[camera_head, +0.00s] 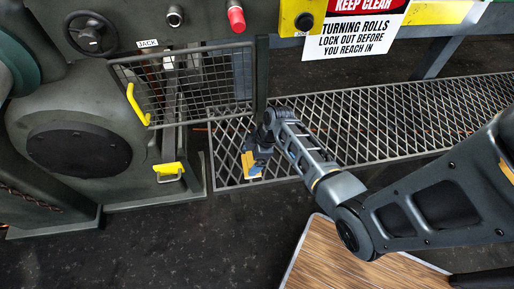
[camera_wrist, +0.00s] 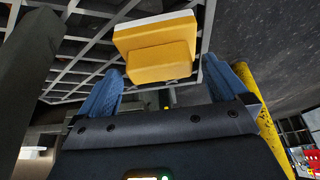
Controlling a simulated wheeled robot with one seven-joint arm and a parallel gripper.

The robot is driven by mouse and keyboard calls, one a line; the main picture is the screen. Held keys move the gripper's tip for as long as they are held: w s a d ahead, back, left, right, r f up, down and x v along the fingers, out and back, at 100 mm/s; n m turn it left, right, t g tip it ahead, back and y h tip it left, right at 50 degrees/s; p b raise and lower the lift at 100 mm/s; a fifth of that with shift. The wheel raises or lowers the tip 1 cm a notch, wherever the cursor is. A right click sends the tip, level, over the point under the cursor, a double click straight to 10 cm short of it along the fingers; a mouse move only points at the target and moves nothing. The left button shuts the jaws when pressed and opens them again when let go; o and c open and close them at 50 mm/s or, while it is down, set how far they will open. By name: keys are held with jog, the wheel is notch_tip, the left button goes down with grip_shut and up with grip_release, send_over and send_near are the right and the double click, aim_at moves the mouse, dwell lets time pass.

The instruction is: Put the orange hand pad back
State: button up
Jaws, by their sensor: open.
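The orange hand pad (camera_head: 248,161) shows in the head view as a small orange-yellow piece at the end of my arm, in front of the grating's left end. In the wrist view the pad (camera_wrist: 158,52) is a yellow-orange block with a white layer along its far side. My gripper (camera_head: 257,163) is at the pad in the head view and partly covers it. In the wrist view its blue fingers are spread apart, with the pad ahead between their tips and gaps visible on both sides. What supports the pad cannot be told.
A metal grating (camera_head: 370,125) runs along the machine. A mesh guard (camera_head: 195,82) with a yellow handle (camera_head: 137,103) hangs left of my gripper. A yellow latch (camera_head: 170,168) sits below it. A wood-topped surface (camera_head: 345,262) is at the front. Dark floor at front left is clear.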

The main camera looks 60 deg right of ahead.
jog(key=v, duration=1.1)
jog(key=s+a+r+m+t+h, duration=0.2)
jog(key=s+a+m+t+h, duration=0.2)
jog(key=s+a, duration=0.7)
jog(key=s+a+r+m+t, duration=0.1)
jog(key=s+a+r+t, duration=0.2)
jog(key=r, duration=0.9)
jog(key=s+a+r+m+t+y, duration=0.1)
jog(key=s+a+r+t, duration=0.3)
jog(key=r, duration=0.9)
jog(key=s+a+m+p, duration=0.1)
jog(key=s+a, duration=0.1)
jog(key=a, duration=0.1)
jog(key=shift+a, duration=0.3)
jog(key=shift+c, duration=0.4)
